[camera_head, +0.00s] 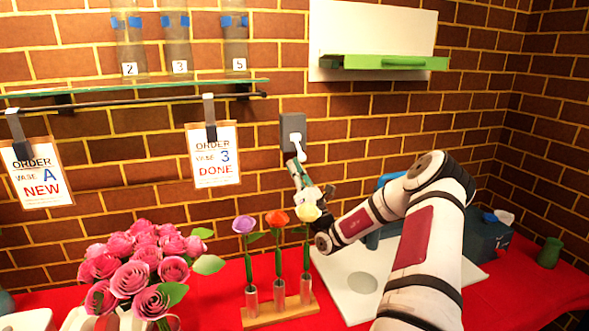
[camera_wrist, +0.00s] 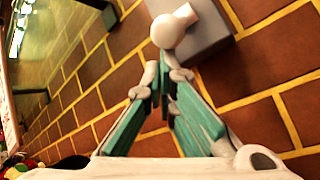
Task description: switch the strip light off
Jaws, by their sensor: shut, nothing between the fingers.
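A dark grey wall box (camera_head: 291,127) with a white lever (camera_head: 297,147) is fixed to the brick wall, right of the order cards. The lever's knob hangs low on the box. In the wrist view the grey box (camera_wrist: 208,30) and the white knob (camera_wrist: 174,27) are at the top, just beyond my fingertips. My gripper (camera_head: 293,166) is shut and empty, just below the lever; it also shows in the wrist view (camera_wrist: 160,78). I cannot tell whether the fingers touch the lever. I cannot make out the strip light for certain.
A glass shelf (camera_head: 150,86) with several vases and hanging order cards is at upper left. A green bar (camera_head: 390,62) juts from a white panel above right. Three flowers stand in a wooden rack (camera_head: 277,314) below my gripper, beside pink roses (camera_head: 140,262).

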